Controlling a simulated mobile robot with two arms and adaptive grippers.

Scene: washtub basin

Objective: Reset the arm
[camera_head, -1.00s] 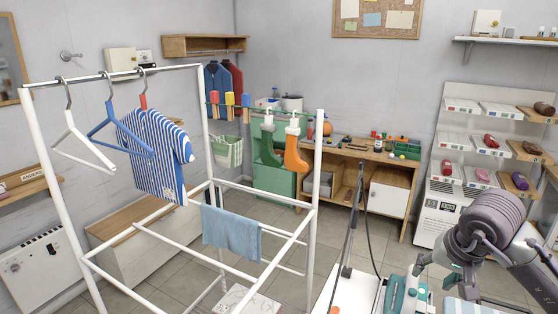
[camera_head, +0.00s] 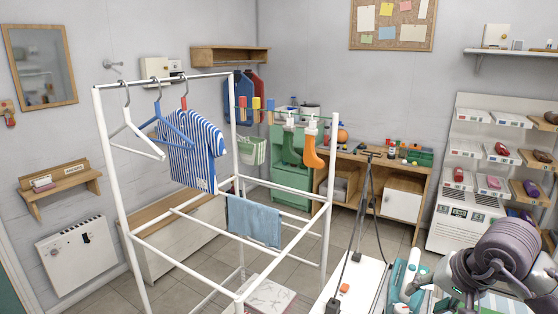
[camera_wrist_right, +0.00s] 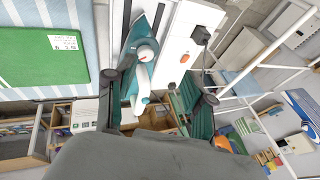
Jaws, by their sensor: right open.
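My right arm comes in at the lower right of the head view, and its gripper (camera_head: 438,284) is near the bottom edge, beside a teal and white iron (camera_head: 403,278). In the right wrist view the two dark fingers of the right gripper (camera_wrist_right: 160,90) are spread wide apart with nothing held between them. The iron (camera_wrist_right: 143,60) shows beyond and between the fingers, on a white surface. I cannot tell how far the fingers are from the iron. My left arm and gripper are not in view.
A white drying rack (camera_head: 330,180) stands at centre left, with a striped shirt (camera_head: 195,152) and a blue towel (camera_head: 253,221). A green board (camera_wrist_right: 52,58) lies left in the wrist view. A shelving unit (camera_head: 465,160) stands behind my right arm.

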